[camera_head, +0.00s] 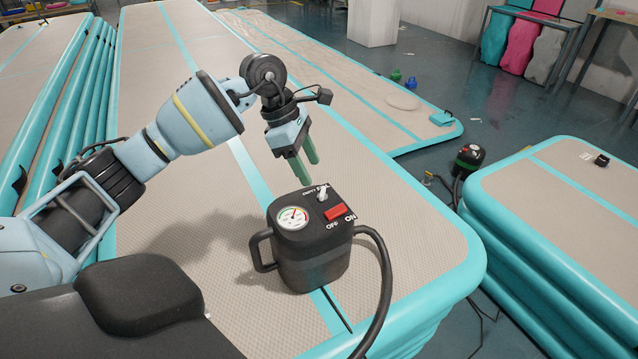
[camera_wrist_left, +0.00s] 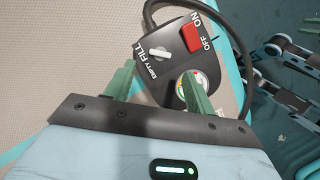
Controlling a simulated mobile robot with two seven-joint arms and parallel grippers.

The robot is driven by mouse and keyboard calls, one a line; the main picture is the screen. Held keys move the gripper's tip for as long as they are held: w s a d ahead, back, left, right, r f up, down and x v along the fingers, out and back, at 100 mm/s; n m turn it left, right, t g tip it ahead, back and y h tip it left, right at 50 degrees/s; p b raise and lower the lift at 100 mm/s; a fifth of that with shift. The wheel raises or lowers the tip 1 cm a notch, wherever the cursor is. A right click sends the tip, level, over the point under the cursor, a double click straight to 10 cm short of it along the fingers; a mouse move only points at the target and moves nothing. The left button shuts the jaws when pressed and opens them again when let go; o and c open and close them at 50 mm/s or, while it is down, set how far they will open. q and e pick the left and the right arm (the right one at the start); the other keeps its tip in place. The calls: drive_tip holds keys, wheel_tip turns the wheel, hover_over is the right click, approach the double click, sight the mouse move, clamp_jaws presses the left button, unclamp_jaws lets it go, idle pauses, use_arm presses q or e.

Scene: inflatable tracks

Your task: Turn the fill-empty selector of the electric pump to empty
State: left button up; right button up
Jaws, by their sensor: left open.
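The black electric pump (camera_head: 312,250) stands upright on an inflatable track, with a round gauge (camera_head: 293,217) and a red ON/OFF switch (camera_head: 335,213) on its top. Its white fill-empty selector (camera_head: 322,193) is at the far side of the top. In the left wrist view the selector (camera_wrist_left: 159,54) lies beside the FILL and EMPTY lettering; I cannot tell which word it points to. My left gripper (camera_head: 306,172) is open and empty, pointing down just above the selector and apart from it. In the left wrist view its green fingertips (camera_wrist_left: 155,74) are spread. My right gripper is not seen.
A black hose (camera_head: 385,285) curves from the pump's right side towards the front. The inflatable track (camera_head: 400,215) around the pump is clear. Another pump (camera_head: 469,157) stands on the floor beside a stack of tracks (camera_head: 565,220) at the right.

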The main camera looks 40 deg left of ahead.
sight(321, 191)
use_arm(q)
drive_tip(key=x, duration=0.5)
drive_tip(key=shift+w+d+f, duration=0.1)
drive_tip(key=shift+d+f, duration=0.1)
drive_tip(key=shift+f, duration=0.1)
drive_tip(key=c, duration=1)
